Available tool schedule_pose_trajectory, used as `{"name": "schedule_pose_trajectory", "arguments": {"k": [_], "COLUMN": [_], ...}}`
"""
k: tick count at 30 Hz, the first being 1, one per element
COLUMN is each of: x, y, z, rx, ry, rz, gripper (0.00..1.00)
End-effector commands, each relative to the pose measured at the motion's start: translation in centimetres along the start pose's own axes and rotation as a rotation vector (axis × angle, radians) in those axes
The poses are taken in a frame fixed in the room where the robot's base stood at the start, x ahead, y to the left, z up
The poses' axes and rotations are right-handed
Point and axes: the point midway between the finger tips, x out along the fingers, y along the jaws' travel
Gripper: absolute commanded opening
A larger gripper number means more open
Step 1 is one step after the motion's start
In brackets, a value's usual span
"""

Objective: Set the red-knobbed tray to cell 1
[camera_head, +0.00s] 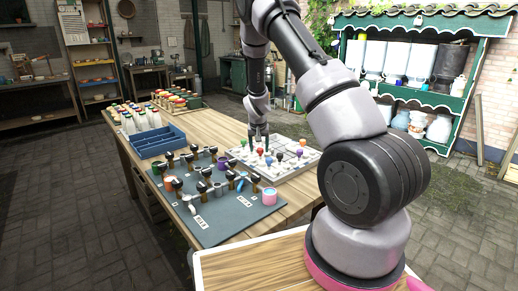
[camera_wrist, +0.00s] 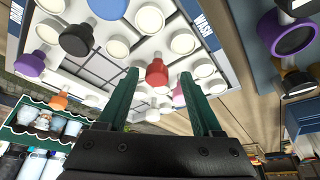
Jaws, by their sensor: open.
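A red knob (camera_wrist: 157,74) shows in the wrist view on the pale board (camera_head: 310,158), between the two green fingers of my gripper (camera_wrist: 159,90). The fingers are open, one on either side of the knob in that view; I see no contact. In the head view my gripper (camera_head: 258,137) points down over the far left part of the board. Small red knobs show on the board in the head view, too small to match surely. I cannot read any cell number, and the tray under the red knob is not clearly seen.
Purple (camera_wrist: 30,64), black (camera_wrist: 75,40), blue (camera_wrist: 107,8) and orange (camera_wrist: 60,100) knobs and several white round pieces crowd the board. A dark mat (camera_head: 222,228) with tools and cups lies left of it. A blue crate (camera_head: 157,143) and bottles (camera_head: 140,121) stand farther left.

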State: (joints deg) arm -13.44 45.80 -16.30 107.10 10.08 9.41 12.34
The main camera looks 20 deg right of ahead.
Motion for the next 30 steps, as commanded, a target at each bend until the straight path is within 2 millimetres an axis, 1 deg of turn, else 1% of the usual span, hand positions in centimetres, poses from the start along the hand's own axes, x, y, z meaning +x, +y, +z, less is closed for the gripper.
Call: {"name": "schedule_pose_trajectory", "arguments": {"k": [5,12,16,21,30], "x": [-2.6,-7.5,-9.4,-10.5,-10.6], "y": [-0.1,-0.2,-0.2,-0.1,-0.1], "z": [-0.1,0.0,0.0,0.0,0.0], "rx": [-0.001,-0.002,-0.001,0.0,-0.001], "ry": [0.004,0.003,0.002,0.001,0.0], "rz": [-0.002,-0.003,-0.003,-0.001,-0.001], "gripper": [0.67,0.67,0.67,0.67,0.67]}}
